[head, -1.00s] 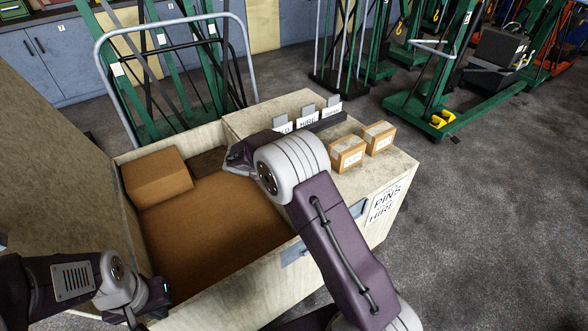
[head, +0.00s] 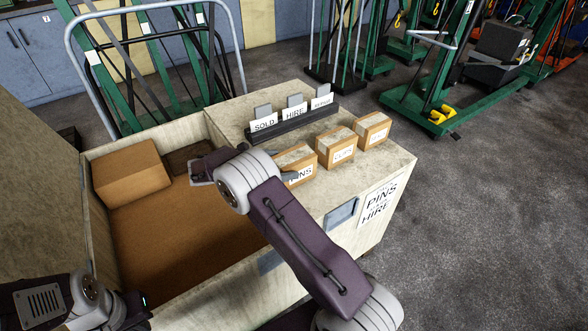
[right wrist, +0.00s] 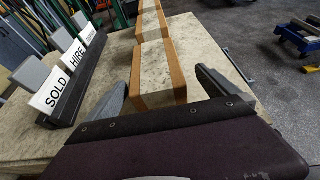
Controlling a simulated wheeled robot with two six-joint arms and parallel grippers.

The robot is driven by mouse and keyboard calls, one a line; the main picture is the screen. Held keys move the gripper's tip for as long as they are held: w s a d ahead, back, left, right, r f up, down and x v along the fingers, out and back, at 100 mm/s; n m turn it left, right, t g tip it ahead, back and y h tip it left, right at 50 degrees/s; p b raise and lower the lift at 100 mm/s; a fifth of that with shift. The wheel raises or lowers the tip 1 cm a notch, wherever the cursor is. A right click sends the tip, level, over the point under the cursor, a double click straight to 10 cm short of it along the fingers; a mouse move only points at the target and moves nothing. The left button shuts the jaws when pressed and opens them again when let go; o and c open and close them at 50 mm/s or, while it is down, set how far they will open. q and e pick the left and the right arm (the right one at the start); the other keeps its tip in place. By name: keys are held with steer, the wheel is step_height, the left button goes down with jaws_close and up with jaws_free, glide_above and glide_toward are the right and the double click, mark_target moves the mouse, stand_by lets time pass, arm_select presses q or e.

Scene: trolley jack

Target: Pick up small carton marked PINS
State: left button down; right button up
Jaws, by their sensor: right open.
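The small carton marked PINS (head: 300,172) is brown with a white label, on the pale worktop, nearest my right arm in a row of three. In the right wrist view the nearest carton (right wrist: 162,68) lies between the two fingers, its label not readable there. My right gripper (right wrist: 160,80) is open, one finger on each side of that carton; contact cannot be told.
Two more small cartons, a middle one (head: 336,148) and a far one (head: 372,130), continue the row. A dark rack (head: 290,123) with SOLD and HIRE cards stands behind. A bin (head: 180,240) with a larger box (head: 131,172) is at left.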

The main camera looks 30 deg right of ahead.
mark_target(294, 162)
steer(key=x, duration=0.2)
steer(key=b+x, duration=0.1)
steer(key=x, duration=0.2)
steer(key=shift+w+d+f, duration=0.2)
steer(key=shift+w+f, duration=0.05)
steer(key=shift+w, duration=0.05)
steer(key=shift+d, duration=0.35)
steer(key=c, duration=2)
step_height(294, 162, up, 5)
steer(key=shift+w+f+p, duration=0.1)
steer(key=shift+f+p, duration=0.1)
steer(key=shift+p, duration=0.45)
steer(key=s+r, duration=0.2)
steer(key=s, duration=0.2)
steer(key=s+r+p, duration=0.1)
steer(key=s+r, duration=0.1)
steer(key=s, duration=0.2)
steer(key=s+r, duration=0.2)
steer(key=s, duration=0.1)
steer(key=shift+s+a+r+p, duration=0.2)
steer(key=shift+s+a+p, duration=0.15)
steer(key=shift+s, duration=0.05)
